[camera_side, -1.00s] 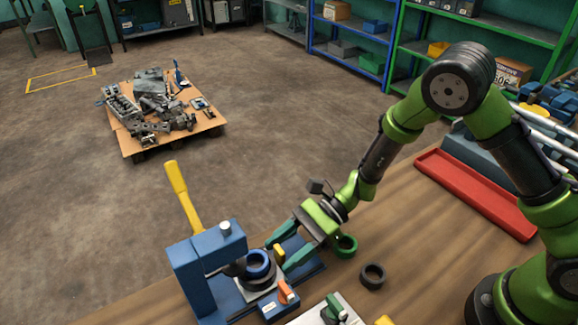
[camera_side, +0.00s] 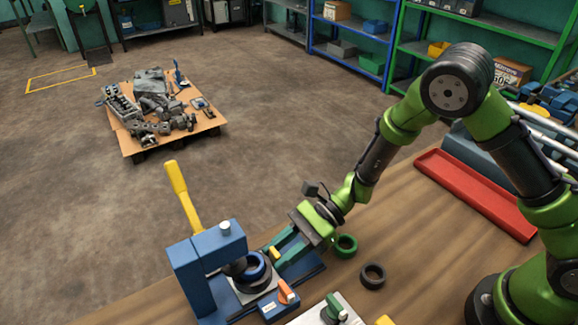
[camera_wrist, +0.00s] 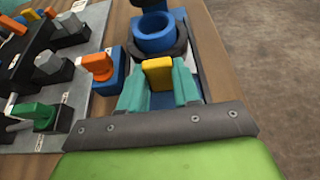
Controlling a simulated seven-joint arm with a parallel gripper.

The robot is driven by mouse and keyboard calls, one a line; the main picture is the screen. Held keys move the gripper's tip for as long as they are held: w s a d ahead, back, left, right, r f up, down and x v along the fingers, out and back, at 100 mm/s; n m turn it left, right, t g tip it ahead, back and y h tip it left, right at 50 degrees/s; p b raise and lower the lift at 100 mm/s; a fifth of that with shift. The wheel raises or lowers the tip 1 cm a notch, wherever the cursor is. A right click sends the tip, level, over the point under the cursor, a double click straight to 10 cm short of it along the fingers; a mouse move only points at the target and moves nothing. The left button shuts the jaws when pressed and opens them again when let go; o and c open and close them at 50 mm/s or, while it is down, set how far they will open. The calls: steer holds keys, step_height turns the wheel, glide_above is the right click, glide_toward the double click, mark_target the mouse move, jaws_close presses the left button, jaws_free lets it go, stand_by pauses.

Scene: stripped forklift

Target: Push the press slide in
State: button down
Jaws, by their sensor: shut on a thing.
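The blue press (camera_side: 190,262) stands at the table's front left with its yellow lever (camera_side: 183,197) raised. Its slide (camera_side: 252,287) carries a dark round seat with a blue ring (camera_side: 254,266) in it; the seat is partly under the press head. The blue ring also shows in the wrist view (camera_wrist: 156,30). My gripper (camera_side: 272,256) is shut on the yellow handle (camera_wrist: 158,73) of the slide, with a teal finger on each side of it. In the side view the fingers partly hide the handle.
An orange-handled switch on a blue block (camera_side: 287,292) stands close beside the slide. A green ring (camera_side: 345,246) and a dark ring (camera_side: 372,274) lie on the table to the right. A panel with a green switch (camera_side: 334,308) is at the front. A red tray (camera_side: 478,193) lies farther right.

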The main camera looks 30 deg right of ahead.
mark_target(268, 259)
steer(key=a, duration=0.3)
steer(key=c, duration=0.8)
jaws_free()
steer(key=v, duration=1.7)
steer(key=shift+f, duration=0.1)
